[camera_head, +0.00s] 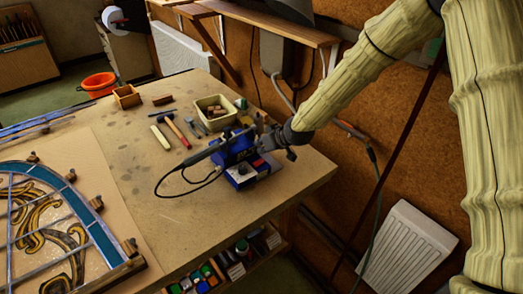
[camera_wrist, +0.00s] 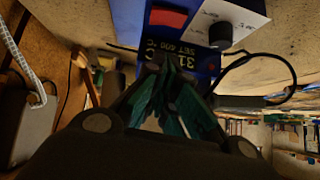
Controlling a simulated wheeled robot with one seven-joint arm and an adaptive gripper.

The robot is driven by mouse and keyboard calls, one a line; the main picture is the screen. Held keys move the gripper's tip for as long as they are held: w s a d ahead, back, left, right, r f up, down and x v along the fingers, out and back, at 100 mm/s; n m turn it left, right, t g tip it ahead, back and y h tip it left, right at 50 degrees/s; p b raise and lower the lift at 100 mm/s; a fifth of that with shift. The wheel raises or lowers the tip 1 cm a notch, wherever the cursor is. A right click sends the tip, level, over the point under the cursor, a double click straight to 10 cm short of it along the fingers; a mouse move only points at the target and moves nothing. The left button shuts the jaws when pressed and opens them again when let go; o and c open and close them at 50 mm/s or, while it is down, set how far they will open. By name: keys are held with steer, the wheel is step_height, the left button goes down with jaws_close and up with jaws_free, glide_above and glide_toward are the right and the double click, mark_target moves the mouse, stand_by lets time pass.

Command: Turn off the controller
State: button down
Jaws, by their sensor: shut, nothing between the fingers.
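The controller is a blue box (camera_head: 240,174) with a cable, at the right front part of the workbench. In the wrist view the controller (camera_wrist: 206,60) fills the top middle. It has a red rocker switch (camera_wrist: 168,18), a black knob (camera_wrist: 221,35) on a white panel, and a display (camera_wrist: 172,50) reading "SET 400 °C" with a partly hidden larger number. My gripper (camera_head: 285,143) is at the controller's right side. In the wrist view my gripper (camera_wrist: 166,72) is shut and empty, its tips in front of the display, below the switch. I cannot tell whether they touch.
A hammer (camera_head: 176,129), a small bin (camera_head: 215,112) and a wooden box (camera_head: 126,96) are behind. The leaded panel (camera_head: 45,225) lies at left. The bench middle (camera_head: 140,180) is largely clear.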

steer(key=s+b+v, duration=0.1)
steer(key=b+v, duration=0.2)
steer(key=v, duration=0.5)
steer(key=shift+a+r, duration=0.15)
steer(key=shift+a, duration=0.05)
steer(key=shift+s, duration=0.2)
